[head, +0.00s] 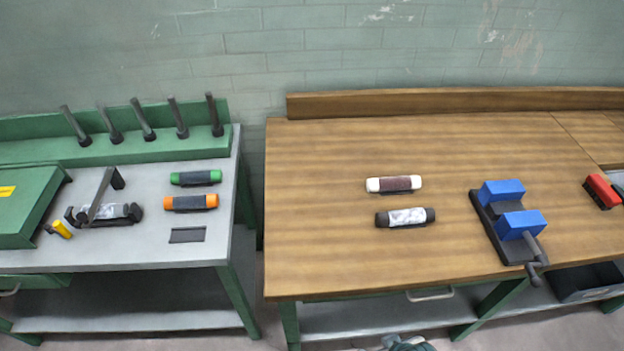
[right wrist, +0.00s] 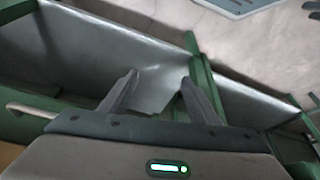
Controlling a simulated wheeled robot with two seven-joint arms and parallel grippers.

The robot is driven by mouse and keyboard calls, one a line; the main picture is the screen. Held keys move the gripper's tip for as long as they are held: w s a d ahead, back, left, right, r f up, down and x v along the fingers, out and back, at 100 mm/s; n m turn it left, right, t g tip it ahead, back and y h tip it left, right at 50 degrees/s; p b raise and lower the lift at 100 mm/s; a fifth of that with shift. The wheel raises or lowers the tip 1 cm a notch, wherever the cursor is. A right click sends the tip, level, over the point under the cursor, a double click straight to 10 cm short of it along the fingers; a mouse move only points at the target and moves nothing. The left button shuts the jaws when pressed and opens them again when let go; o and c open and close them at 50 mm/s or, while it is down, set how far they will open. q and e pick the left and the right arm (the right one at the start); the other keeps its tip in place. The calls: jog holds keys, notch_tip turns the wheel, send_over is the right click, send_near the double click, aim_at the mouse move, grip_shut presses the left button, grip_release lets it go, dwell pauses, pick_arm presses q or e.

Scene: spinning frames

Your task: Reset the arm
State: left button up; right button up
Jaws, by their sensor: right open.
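My right gripper (right wrist: 160,83) shows in the right wrist view with its two dark fingers spread apart and nothing between them. Beyond the fingers are a grey metal shelf (right wrist: 85,55) and green bench framing (right wrist: 203,72). In the head view only a small grey-green part, perhaps of my right arm, shows at the bottom edge, below the wooden bench (head: 330,240). My left arm and gripper are not in view.
The wooden bench holds a white-capped spool (head: 394,184), a black-capped spool (head: 405,217) and a blue vise (head: 503,190). The grey bench (head: 150,250) at left holds green (head: 196,177) and orange (head: 191,202) spools and a black holder (head: 130,213). The wooden bench's left side is clear.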

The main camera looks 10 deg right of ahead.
pick_arm(q)
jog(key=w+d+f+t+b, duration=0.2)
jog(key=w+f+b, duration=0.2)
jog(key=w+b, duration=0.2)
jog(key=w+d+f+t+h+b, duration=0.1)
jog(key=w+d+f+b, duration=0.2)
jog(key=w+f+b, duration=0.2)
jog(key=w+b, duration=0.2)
jog(key=b, duration=0.2)
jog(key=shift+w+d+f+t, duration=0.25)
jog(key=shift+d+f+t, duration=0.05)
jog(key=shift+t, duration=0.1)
pick_arm(e)
jog(key=s+a+f+t, duration=0.1)
jog(key=s+f, duration=0.1)
jog(key=f, duration=1.9)
jog(key=s+a+f+t+y, duration=0.1)
jog(key=s+f, duration=0.2)
jog(key=f, duration=1.8)
jog(key=shift+s+a+f+n, duration=0.2)
jog(key=shift+a+f+n, duration=0.1)
jog(key=shift+f, duration=0.1)
